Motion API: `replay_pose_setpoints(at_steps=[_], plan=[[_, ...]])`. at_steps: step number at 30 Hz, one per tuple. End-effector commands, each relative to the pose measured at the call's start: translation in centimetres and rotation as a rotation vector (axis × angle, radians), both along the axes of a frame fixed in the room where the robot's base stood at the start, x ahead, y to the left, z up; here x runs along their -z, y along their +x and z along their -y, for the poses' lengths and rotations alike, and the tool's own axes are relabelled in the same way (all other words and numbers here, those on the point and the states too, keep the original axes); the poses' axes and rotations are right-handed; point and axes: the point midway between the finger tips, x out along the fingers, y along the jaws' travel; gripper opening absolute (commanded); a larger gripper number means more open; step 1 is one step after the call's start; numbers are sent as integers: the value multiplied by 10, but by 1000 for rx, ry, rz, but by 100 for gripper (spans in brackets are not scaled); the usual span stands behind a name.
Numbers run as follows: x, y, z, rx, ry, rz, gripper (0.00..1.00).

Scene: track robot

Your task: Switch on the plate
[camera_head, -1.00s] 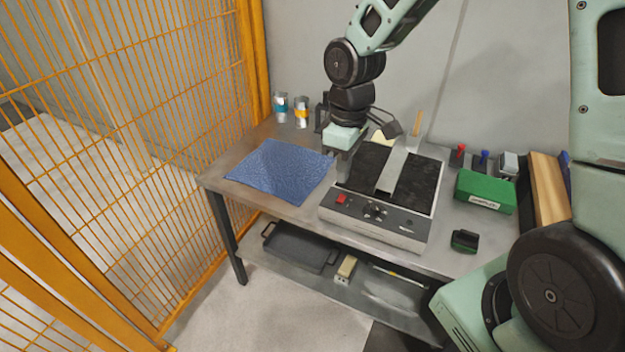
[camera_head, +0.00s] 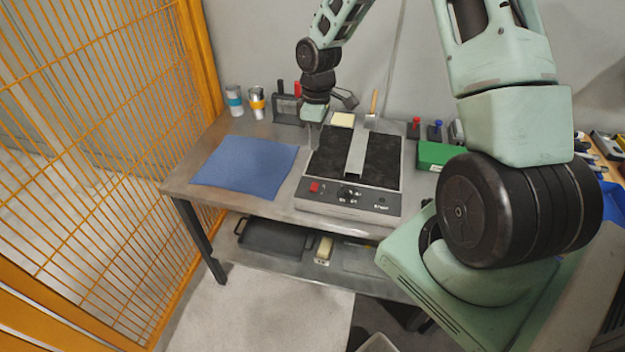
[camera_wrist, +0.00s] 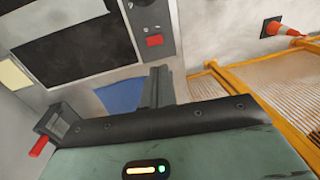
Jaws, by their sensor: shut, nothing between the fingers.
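A red switch (camera_head: 314,187) is at the panel's left, beside a dark knob (camera_head: 349,193). In the wrist view the red switch (camera_wrist: 154,41) shows beyond my fingers. I cannot tell whether the switch is on. My gripper (camera_head: 312,138) is shut and empty. It points down by the plate's rear left edge, behind and apart from the switch. It also shows in the wrist view (camera_wrist: 158,88).
A blue cloth (camera_head: 243,166) lies left of the plate. Two cups (camera_head: 256,103) and a dark rack (camera_head: 287,109) stand at the back. A green box (camera_head: 432,155) is at the right. An orange mesh fence (camera_head: 90,130) borders the left side.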

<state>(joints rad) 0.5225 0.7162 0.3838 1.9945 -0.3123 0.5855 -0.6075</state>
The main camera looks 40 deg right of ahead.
Motion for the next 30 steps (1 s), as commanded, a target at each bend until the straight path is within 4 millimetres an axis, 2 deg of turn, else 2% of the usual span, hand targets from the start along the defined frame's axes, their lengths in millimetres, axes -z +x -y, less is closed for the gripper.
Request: replay_pose_setpoints(at_steps=[5,15,18,24,30], plan=[[26,-4,-4,-1,2,-7,0],[93,-9,-11,-1,2,-6,0],[107,-9,-12,0,1,-5,0],[127,-10,-13,1,0,-3,0],[133,-11,-13,0,0,-1,0]])
